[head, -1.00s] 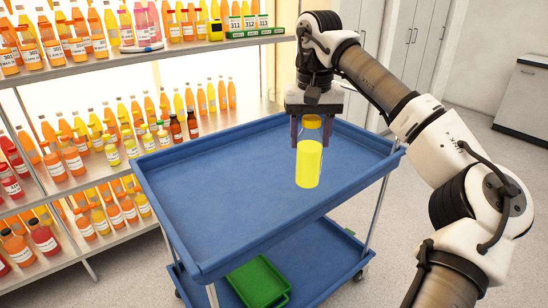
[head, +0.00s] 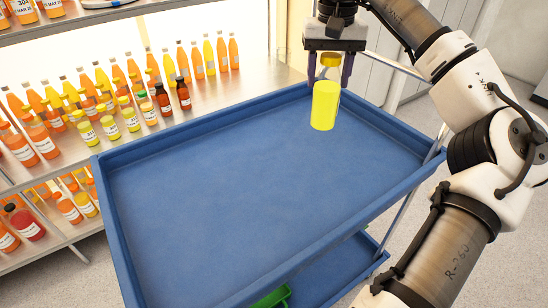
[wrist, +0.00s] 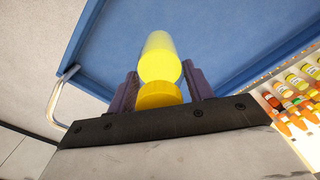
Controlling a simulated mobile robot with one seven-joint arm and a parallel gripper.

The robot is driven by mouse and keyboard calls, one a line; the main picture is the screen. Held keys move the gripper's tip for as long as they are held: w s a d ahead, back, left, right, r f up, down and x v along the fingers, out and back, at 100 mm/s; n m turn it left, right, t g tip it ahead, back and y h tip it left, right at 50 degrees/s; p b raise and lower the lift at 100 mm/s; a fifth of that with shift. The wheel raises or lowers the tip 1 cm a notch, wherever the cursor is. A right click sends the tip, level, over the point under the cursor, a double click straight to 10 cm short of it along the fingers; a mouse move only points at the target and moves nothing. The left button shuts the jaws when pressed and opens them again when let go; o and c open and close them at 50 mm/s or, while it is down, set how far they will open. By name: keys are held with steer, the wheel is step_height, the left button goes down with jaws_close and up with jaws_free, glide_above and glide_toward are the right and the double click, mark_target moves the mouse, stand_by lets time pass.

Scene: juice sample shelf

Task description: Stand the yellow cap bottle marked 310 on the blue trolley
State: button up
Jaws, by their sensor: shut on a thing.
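The bottle (head: 325,106) has a yellow cap and a bright yellow body; no number can be read on the side that shows. My gripper (head: 330,72) is shut on it near the cap and holds it upright over the far right part of the blue trolley (head: 220,190). Whether the bottle's base touches the trolley top cannot be told. In the wrist view the bottle (wrist: 160,58) sits between the two fingers (wrist: 160,88), with the blue trolley top (wrist: 215,30) beyond it.
The trolley's top tray has a raised rim and is otherwise empty. A green tray (head: 272,298) lies on its lower shelf. A rack of juice bottles (head: 160,100) stands along the left and back, close to the trolley.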

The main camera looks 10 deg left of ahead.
mark_target(325, 105)
steer(key=shift+w, duration=0.35)
steer(key=shift+w+f, duration=0.1)
steer(key=shift+f, duration=0.2)
step_height(325, 105, down, 19)
steer(key=p, duration=0.2)
steer(key=shift+f, duration=0.2)
steer(key=o, duration=1.1)
steer(key=shift+o, duration=0.2)
step_height(325, 105, up, 12)
steer(key=shift+r+b, duration=0.15)
steer(key=shift+b, duration=0.7)
